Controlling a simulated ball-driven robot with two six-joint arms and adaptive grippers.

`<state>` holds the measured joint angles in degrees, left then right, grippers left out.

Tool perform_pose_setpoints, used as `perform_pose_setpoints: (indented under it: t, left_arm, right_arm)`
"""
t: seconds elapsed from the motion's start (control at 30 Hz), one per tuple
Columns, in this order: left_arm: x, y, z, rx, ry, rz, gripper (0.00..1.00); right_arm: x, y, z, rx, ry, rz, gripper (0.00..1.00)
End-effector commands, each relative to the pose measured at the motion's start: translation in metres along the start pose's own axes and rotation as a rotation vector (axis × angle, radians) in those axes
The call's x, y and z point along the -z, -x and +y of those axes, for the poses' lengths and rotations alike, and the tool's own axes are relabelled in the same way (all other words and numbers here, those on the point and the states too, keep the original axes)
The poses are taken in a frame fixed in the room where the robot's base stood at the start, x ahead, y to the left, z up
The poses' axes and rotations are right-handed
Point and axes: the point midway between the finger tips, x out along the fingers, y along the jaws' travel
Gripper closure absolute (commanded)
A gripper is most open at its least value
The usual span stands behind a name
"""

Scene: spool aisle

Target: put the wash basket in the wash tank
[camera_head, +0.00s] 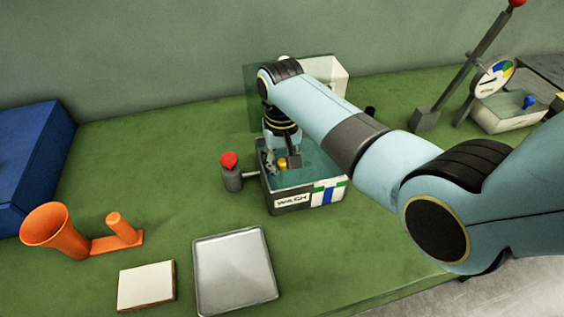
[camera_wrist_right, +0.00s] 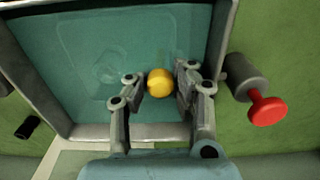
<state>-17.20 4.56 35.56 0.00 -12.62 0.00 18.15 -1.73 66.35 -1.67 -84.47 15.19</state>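The wash tank (camera_head: 291,200) is a box labelled WASH with teal inside, standing mid-bench; its rim (camera_wrist_right: 105,132) also shows in the right wrist view. My right arm reaches over it from the right. My right gripper (camera_head: 281,160) points down into the tank opening. Its fingers (camera_wrist_right: 160,84) close in on both sides of a yellow ball-shaped knob (camera_wrist_right: 160,82), with hardly any gap. I cannot make out the wash basket's body; only a faint pale outline shows on the teal surface beside the knob. My left gripper is not in view.
A grey post with a red knob (camera_head: 229,160) stands at the tank's left side. A white box (camera_head: 328,75) is behind. A metal tray (camera_head: 235,270), a pale block (camera_head: 146,285), an orange funnel piece (camera_head: 52,230) and a blue bin (camera_head: 35,165) are to the left. A lever and dial (camera_head: 494,75) stand at right.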

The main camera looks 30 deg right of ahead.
Motion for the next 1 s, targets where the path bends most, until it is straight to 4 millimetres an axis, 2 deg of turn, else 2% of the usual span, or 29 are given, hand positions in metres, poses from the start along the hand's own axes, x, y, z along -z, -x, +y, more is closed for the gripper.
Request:
perform_pose_setpoints:
  t: [0.07, 0.3, 0.43, 0.57, 0.8, 1.0]
  left_arm:
    - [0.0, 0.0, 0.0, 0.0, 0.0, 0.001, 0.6]
    - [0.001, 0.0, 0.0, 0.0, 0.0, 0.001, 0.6]
    - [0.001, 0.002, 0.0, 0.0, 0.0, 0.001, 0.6]
    - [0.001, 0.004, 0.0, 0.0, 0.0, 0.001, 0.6]
    - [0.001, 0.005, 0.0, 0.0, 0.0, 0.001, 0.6]
    - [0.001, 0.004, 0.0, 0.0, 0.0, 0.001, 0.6]
  right_arm:
    - [0.0, 0.0, 0.0, 0.0, 0.0, 0.0, 0.7]
    - [0.0, 0.001, 0.0, 0.0, 0.0, 0.0, 0.7]
    - [0.001, 0.008, 0.0, 0.0, 0.0, 0.002, 0.7]
    - [0.001, 0.031, 0.0, 0.001, 0.0, 0.004, 0.7]
    - [0.001, 0.085, -0.001, 0.001, 0.0, 0.004, 0.7]
    - [0.001, 0.115, -0.001, 0.001, 0.0, 0.002, 0.7]
